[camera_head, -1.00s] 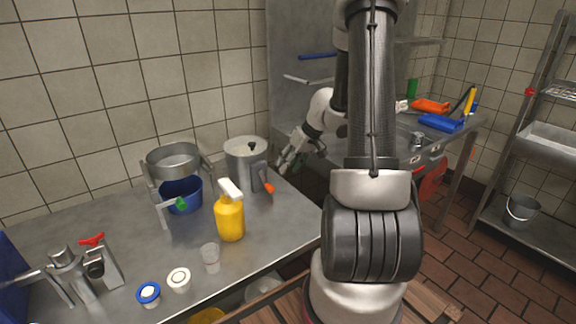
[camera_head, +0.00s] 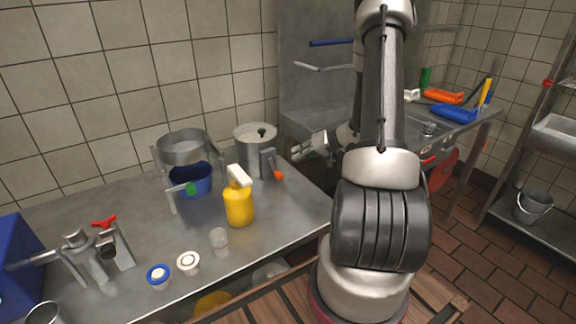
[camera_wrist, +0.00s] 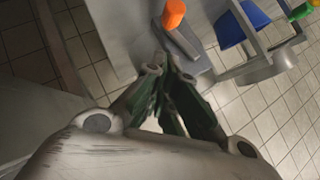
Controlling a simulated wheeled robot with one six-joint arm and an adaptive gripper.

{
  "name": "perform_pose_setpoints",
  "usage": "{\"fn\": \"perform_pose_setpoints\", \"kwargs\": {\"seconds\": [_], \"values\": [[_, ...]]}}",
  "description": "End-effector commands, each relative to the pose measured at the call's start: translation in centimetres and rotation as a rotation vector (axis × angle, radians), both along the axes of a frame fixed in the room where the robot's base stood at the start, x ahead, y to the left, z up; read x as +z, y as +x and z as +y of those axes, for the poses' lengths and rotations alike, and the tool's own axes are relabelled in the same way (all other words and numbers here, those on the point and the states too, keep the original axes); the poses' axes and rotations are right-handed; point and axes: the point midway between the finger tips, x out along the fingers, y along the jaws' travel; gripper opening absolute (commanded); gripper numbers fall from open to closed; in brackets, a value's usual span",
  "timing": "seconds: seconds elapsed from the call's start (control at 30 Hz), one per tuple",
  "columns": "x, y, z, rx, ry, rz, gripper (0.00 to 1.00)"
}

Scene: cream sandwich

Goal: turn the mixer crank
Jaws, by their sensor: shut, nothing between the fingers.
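The mixer (camera_head: 246,142) is a steel pot with a black-knobbed lid, standing at the right end of the counter. Its grey crank arm (camera_head: 268,160) hangs on the pot's right front side, with an orange handle (camera_head: 279,174) at the lower end. In the wrist view the orange handle (camera_wrist: 173,13) is at the top, beyond the fingers. My gripper (camera_head: 296,151) is to the right of the mixer, fingers pointing left. In the wrist view my gripper (camera_wrist: 168,68) is shut and empty, a little short of the crank arm. My arm hides part of the wrist.
A yellow bottle (camera_head: 238,206) stands in front of the mixer. A blue bowl (camera_head: 192,181) under a steel sieve (camera_head: 184,147) with a green-handled crank is to its left. A clear cup (camera_head: 219,241) and two small tubs are near the front edge. A sink counter is behind my arm.

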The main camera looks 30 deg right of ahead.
Motion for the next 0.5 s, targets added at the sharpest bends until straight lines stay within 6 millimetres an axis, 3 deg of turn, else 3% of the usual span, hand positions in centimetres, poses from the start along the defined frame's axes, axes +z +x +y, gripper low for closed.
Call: {"fn": "perform_pose_setpoints", "kwargs": {"seconds": [0.1,0.3,0.5], "values": [[-1.4,1.7,1.3,0.004,0.001,0.002,0.00],[-3.6,1.5,3.0,0.000,0.002,0.004,0.00],[-4.3,1.5,3.6,0.000,0.000,0.002,0.00]]}}
